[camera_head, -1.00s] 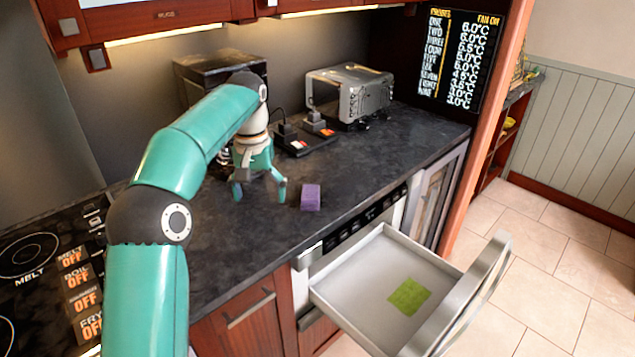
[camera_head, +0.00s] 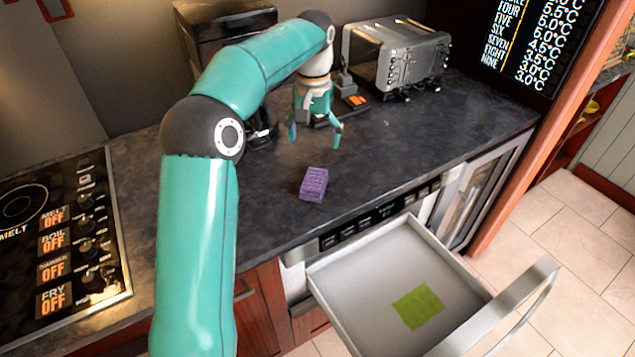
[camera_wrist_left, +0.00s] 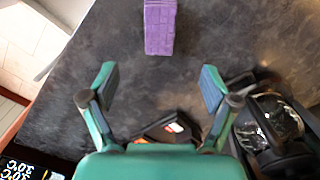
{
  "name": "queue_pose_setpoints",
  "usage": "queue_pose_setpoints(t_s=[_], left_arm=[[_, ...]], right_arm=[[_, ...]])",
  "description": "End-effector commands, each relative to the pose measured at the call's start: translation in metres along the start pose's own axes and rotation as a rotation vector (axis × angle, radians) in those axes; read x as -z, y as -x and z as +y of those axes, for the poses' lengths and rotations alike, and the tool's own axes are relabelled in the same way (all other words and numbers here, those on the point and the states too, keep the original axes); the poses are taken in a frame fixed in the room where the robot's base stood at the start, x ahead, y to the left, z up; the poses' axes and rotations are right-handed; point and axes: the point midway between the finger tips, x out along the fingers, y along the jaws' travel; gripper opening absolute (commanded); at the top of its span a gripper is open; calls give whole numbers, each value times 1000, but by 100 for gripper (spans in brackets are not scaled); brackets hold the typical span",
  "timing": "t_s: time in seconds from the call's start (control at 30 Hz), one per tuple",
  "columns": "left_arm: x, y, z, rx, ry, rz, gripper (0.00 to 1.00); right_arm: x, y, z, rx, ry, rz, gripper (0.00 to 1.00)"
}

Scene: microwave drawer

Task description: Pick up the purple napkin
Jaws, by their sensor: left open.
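The purple napkin (camera_head: 313,184) is a small block-like bundle on the dark countertop, near the counter's front edge. My left gripper (camera_head: 315,135) is open and empty above the counter, behind the napkin in the head view. In the left wrist view, the napkin (camera_wrist_left: 160,27) shows at the top centre, beyond the open fingertips (camera_wrist_left: 158,88) and apart from them. My right gripper is not in view.
An open drawer (camera_head: 340,279) below the counter holds a flat green cloth (camera_head: 418,306). A toaster (camera_head: 397,55) stands at the back right. A cooktop (camera_head: 62,240) lies at the left. The counter around the napkin is clear.

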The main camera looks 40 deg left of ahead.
Motion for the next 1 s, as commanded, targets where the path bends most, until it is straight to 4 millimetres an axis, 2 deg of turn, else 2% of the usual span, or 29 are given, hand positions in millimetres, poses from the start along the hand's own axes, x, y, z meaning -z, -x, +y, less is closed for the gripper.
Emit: queue_pose_setpoints(t_s=[0.03,0.1,0.3,0.63,0.83,1.0], left_arm=[[0,-14,1,1,-3,-5,86],[0,-30,2,1,-5,-5,86],[1,-66,4,1,-7,-4,86],[1,-89,5,1,-9,-3,86],[0,-118,4,0,-11,-5,86],[1,-132,4,0,-10,-2,86]], right_arm=[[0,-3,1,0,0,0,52],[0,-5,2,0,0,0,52],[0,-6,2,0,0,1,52],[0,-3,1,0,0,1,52],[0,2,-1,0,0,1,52],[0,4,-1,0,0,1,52]])
